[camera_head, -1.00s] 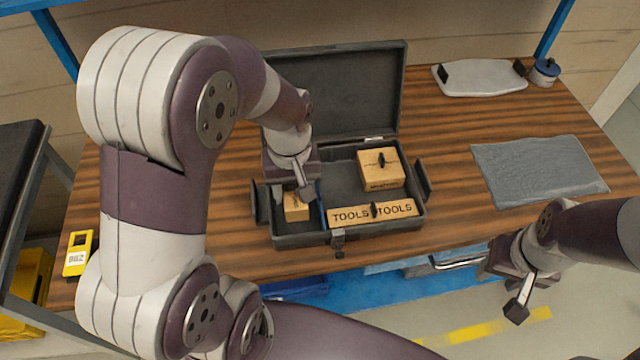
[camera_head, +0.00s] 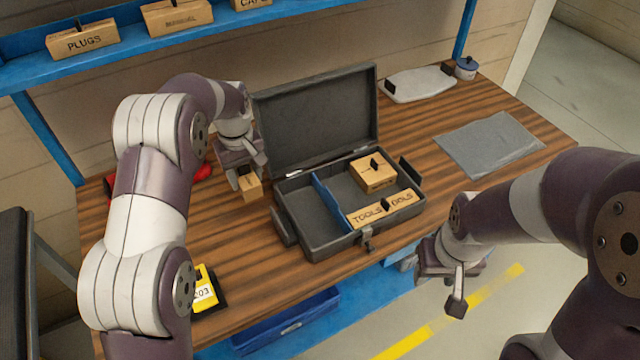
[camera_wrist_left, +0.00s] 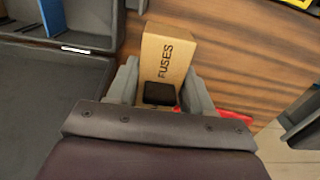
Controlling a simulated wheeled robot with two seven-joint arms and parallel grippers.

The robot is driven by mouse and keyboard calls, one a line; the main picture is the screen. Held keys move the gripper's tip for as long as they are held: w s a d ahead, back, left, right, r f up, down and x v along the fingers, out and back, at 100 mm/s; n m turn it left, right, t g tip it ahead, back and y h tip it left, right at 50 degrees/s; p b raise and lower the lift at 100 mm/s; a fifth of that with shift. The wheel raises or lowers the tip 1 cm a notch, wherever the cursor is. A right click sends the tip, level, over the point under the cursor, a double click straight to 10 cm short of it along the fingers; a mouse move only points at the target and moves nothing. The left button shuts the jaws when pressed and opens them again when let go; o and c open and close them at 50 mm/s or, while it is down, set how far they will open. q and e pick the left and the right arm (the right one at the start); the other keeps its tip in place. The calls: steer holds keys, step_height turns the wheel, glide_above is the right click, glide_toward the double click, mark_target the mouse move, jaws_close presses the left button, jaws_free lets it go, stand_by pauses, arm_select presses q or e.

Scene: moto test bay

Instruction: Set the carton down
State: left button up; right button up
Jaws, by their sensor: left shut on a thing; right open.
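My left gripper (camera_head: 246,172) is shut on a small cardboard carton (camera_head: 252,190), left of the open grey toolbox (camera_head: 318,243). In the left wrist view the carton (camera_wrist_left: 166,50) reads FUSES, and its dark knob sits between the two fingers (camera_wrist_left: 160,92). The carton is over the wooden bench (camera_head: 240,235); I cannot tell whether its base touches the wood. The toolbox's left compartment, beside the blue divider (camera_head: 331,203), is empty. My right gripper (camera_head: 456,285) is open and empty in front of the bench.
The toolbox also holds a carton (camera_head: 373,173) and a TOOLS carton (camera_head: 385,207). A red object (camera_head: 203,172) lies behind my left arm. A yellow labelled device (camera_head: 205,290) is near the front edge. A grey mat (camera_head: 490,146) lies right. The shelf (camera_head: 120,54) holds cartons.

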arm_select(q)
steer(key=shift+w+d+f, duration=0.15)
steer(key=shift+w+d, duration=0.25)
steer(key=shift+d, duration=0.1)
steer(key=s+a+f+b, duration=0.1)
steer(key=s+a+f, duration=0.1)
steer(key=a, duration=0.2)
steer(key=p, duration=0.1)
glide_above(212, 226)
step_height(212, 226, down, 5)
step_height(212, 226, down, 4)
steer(key=shift+s+r+p, duration=0.1)
steer(key=shift+r+p, duration=0.05)
steer(key=shift+p, duration=0.25)
arm_select(e)
steer(key=shift+w+d+r, duration=0.15)
steer(key=shift+w+d, duration=0.1)
steer(key=shift+d, duration=0.1)
arm_select(q)
steer(key=shift+f, duration=0.25)
